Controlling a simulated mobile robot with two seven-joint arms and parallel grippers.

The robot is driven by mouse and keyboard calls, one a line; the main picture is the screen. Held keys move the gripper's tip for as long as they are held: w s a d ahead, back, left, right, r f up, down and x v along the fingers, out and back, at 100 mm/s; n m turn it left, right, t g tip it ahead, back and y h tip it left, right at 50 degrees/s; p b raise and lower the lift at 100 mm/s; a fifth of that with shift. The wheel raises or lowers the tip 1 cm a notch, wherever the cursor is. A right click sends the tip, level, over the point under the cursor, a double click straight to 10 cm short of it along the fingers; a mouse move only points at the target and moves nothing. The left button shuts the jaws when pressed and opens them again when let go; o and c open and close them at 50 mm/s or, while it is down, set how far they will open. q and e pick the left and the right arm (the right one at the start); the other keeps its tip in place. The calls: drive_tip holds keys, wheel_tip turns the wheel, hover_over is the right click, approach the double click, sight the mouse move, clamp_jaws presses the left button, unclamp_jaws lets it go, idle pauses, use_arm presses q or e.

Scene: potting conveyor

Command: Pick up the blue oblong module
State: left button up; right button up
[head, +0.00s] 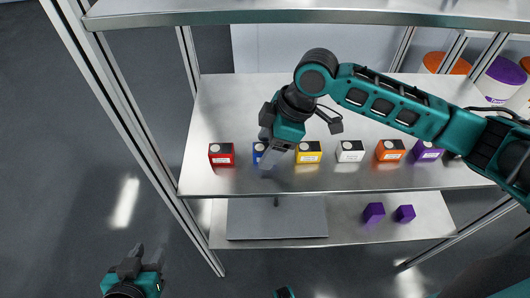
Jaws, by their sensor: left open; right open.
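The blue module (257,150) stands on the middle shelf (230,115) near its front edge, in a row between the red and yellow modules. My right gripper (269,156) reaches in from the right and points down at the blue module. Its fingers are open and cover the module's right part, so I cannot tell whether they touch it or are around it. My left gripper (150,255) is open and empty, low at the bottom left, away from the shelves.
A red module (221,155) stands to the left. Yellow (308,153), white (350,151), orange (390,150) and purple (427,151) modules stand to the right. The lower shelf (335,222) holds a grey panel (277,218) and two purple blocks (373,212). An upper shelf (300,12) runs overhead.

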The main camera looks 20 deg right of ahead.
drive_tip(key=c, duration=1.2)
drive_tip(key=shift+o, duration=0.2)
drive_tip(key=shift+r, duration=0.15)
